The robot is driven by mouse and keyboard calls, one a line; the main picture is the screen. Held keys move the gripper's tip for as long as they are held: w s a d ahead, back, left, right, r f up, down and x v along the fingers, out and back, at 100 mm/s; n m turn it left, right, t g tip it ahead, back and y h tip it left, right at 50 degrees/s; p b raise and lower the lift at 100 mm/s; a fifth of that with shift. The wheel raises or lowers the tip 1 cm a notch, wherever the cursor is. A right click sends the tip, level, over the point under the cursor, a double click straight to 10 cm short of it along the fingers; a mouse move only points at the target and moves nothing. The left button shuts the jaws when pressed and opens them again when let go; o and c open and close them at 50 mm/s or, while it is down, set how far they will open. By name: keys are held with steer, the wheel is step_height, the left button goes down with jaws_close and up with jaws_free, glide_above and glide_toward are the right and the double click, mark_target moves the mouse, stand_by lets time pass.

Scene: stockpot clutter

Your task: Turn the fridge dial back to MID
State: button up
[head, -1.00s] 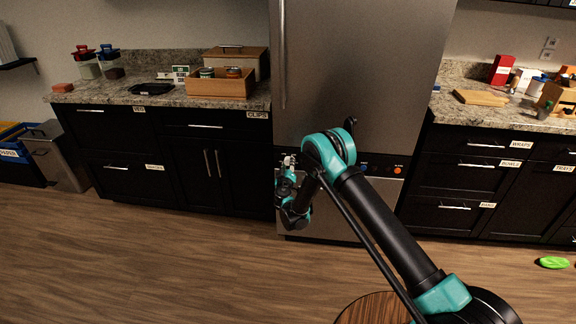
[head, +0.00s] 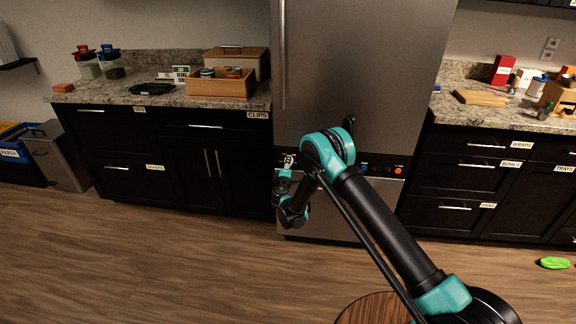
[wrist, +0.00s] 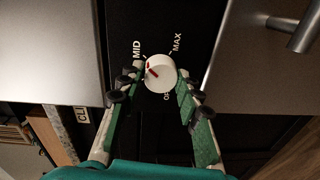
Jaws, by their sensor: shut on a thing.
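The fridge dial (wrist: 161,73) is a round white knob with a red pointer mark, on a black panel in the wrist view. The word MID is printed beside it at the upper left, MAX at the upper right, and a third, partly hidden label below. The red mark points to the upper left, toward the MID side; I cannot tell if it lines up exactly. My gripper (wrist: 160,76) is shut on the dial, one finger on each side. In the head view my gripper (head: 287,161) is at the left of the fridge's control panel, hiding the dial.
The steel fridge (head: 350,70) stands between two black-fronted counters. More small controls, including an orange one (head: 398,170), sit to the right on the panel. A metal handle (wrist: 306,32) shows at the upper right in the wrist view. The wooden floor in front is mostly clear.

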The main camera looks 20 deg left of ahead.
stand_by(0.3)
steer(key=o, duration=1.2)
steer(key=shift+c, duration=0.2)
steer(key=shift+s, duration=0.15)
steer(key=v, duration=0.7)
steer(key=shift+s, duration=0.15)
